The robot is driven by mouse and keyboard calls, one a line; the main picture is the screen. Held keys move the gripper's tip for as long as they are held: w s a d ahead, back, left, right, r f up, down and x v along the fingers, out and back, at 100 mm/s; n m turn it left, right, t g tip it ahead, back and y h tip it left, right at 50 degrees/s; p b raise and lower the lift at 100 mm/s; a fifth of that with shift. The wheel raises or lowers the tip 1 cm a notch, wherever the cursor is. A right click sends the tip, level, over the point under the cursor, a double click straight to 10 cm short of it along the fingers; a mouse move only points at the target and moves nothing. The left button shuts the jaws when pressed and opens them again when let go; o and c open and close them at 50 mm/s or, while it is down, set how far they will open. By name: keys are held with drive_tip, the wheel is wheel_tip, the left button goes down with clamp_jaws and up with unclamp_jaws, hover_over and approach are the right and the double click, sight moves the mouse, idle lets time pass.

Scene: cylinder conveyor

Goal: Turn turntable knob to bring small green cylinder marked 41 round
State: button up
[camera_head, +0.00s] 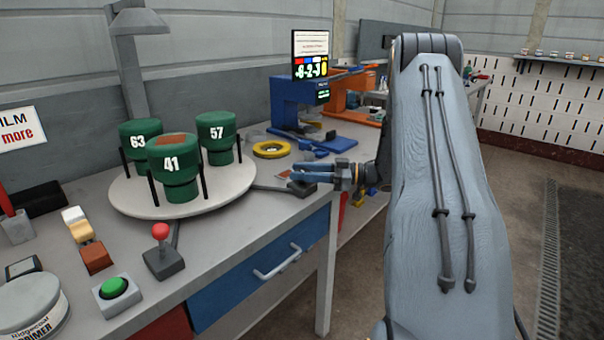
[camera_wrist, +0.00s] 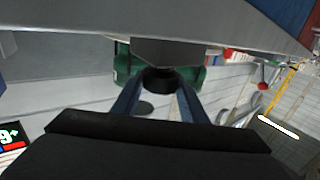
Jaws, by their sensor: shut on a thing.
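The green cylinder marked 41 (camera_head: 172,172) stands upright at the front of the round pale turntable (camera_head: 238,196), with a brown patch on its top. Green cylinders marked 63 (camera_head: 138,135) and 57 (camera_head: 217,140) stand behind it, left and right. My gripper (camera_head: 294,172) is at the bench edge, right of the turntable. In the wrist view its blue fingers are closed around a dark round knob (camera_wrist: 160,82) against a grey housing (camera_wrist: 165,50). A green cylinder (camera_wrist: 213,76) shows partly behind the knob. The knob is hard to make out in the head view.
A red-knobbed lever (camera_head: 161,236) and a green button (camera_head: 113,288) stand at the bench front. A yellow ring (camera_head: 271,149) and a blue machine (camera_head: 300,108) are behind my gripper. A blue drawer (camera_head: 262,268) is below the bench top.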

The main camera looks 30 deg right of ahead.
drive_tip(key=shift+n+g+y+b, duration=0.5)
drive_tip(key=shift+n+g+y, duration=0.5)
drive_tip(key=shift+g, duration=0.5)
idle(0.3)
drive_tip(key=o, duration=1)
drive_tip(key=shift+b+v, duration=0.7)
drive_tip(key=shift+v, duration=3.15)
drive_tip(key=shift+r, duration=0.1)
